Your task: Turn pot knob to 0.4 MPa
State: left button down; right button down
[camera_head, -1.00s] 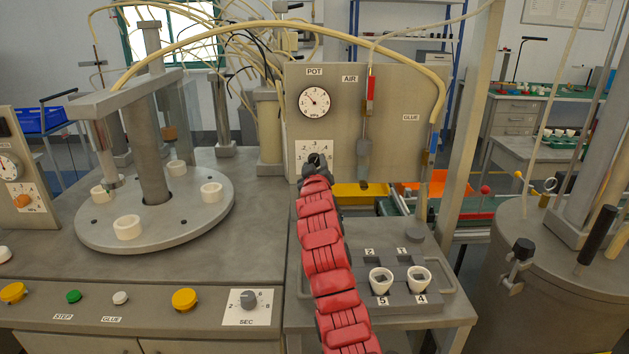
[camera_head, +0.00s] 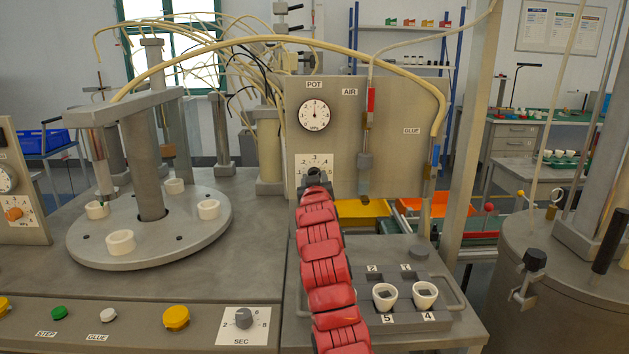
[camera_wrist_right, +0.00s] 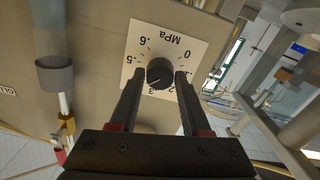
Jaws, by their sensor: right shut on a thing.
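The pot knob (camera_wrist_right: 160,72) is a round black knob on a white MPa scale plate (camera_wrist_right: 176,31) marked from 0 to .6. My right gripper (camera_wrist_right: 159,77) is shut on it, one dark finger on each side. A pale line on the knob seems to point toward the lower left in the right wrist view, near the .3 to .4 side; a finger covers part of the scale there. In the head view my red right arm reaches up to the plate (camera_head: 301,160) and hides most of the knob. The POT gauge (camera_head: 314,114) above has its needle about upright. My left gripper is out of view.
The AIR fitting (camera_head: 365,160) and the GLUE hose hang right of the knob on the grey panel (camera_head: 400,110). A round turntable (camera_head: 190,235) with white cups stands left. A fixture with two white cups (camera_head: 385,296) sits below, right of my arm.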

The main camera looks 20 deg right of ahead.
jog(key=shift+f, duration=0.2)
jog(key=shift+c, duration=1.9)
grip_release()
jog(key=shift+r, duration=0.1)
jog(key=shift+s, duration=0.1)
jog(key=v, duration=1.7)
jog(key=shift+s, duration=0.1)
